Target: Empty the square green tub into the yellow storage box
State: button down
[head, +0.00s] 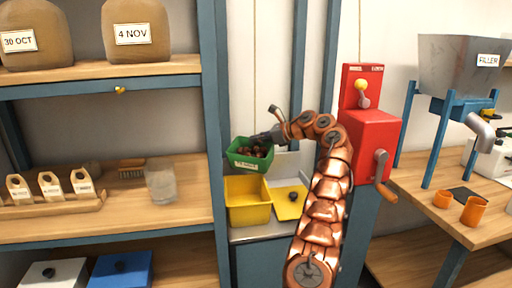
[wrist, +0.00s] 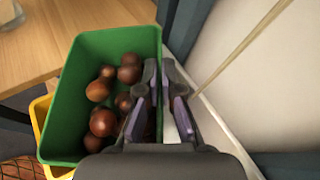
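The square green tub (head: 246,164) holds several brown chestnuts and shows just above and behind the yellow storage box (head: 249,215) in the head view. In the wrist view the tub (wrist: 95,45) fills the left middle, with chestnuts inside. My gripper (head: 258,138) has its fingers on either side of the tub's right wall in the wrist view (wrist: 158,78), and looks shut on that rim. The yellow box is open at the top; only its edge (wrist: 40,112) shows past the tub in the wrist view. Its far inside is partly hidden.
A yellow lid (head: 290,204) with a dark knob lies right of the box. A blue shelf post (head: 213,130) stands close on the left. A red crank machine (head: 370,140) stands right of my arm. A glass jar (head: 161,184) is on the left shelf.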

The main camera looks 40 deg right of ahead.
jog(key=shift+s+a+f+n+t+h+b, duration=0.15)
jog(key=shift+f+n+t+h+b, duration=0.35)
jog(key=shift+b, duration=1.45)
